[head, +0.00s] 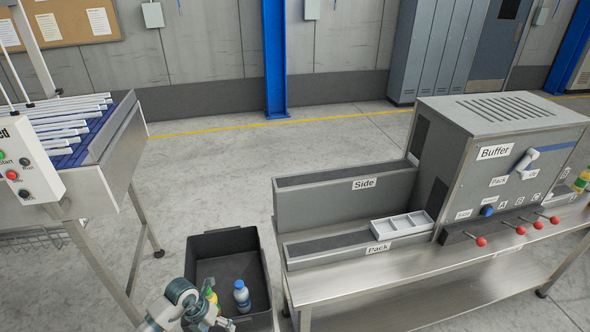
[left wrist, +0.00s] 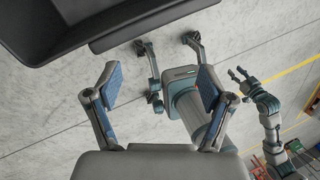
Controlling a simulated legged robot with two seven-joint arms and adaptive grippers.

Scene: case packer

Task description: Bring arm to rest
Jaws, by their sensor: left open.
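My left arm comes in at the bottom of the head view, and its left gripper (head: 218,322) is partly cut off at the lower edge, by the near side of the dark bin (head: 264,272). In the left wrist view the left gripper (left wrist: 157,78) is open, with nothing between its blue-padded fingers. My right arm shows at the right of that view, bent, with its small right gripper (left wrist: 238,76) off the floor; its jaw state is too small to tell. The right arm is not in the head view.
The bin holds a blue-capped bottle (head: 242,297) and a yellow-green bottle (head: 210,294). A steel bench (head: 345,287) with Side and Pack troughs, a white divided tray (head: 402,224) and a Buffer machine (head: 500,150) stands right. A conveyor (head: 112,150) stands left. Floor behind is clear.

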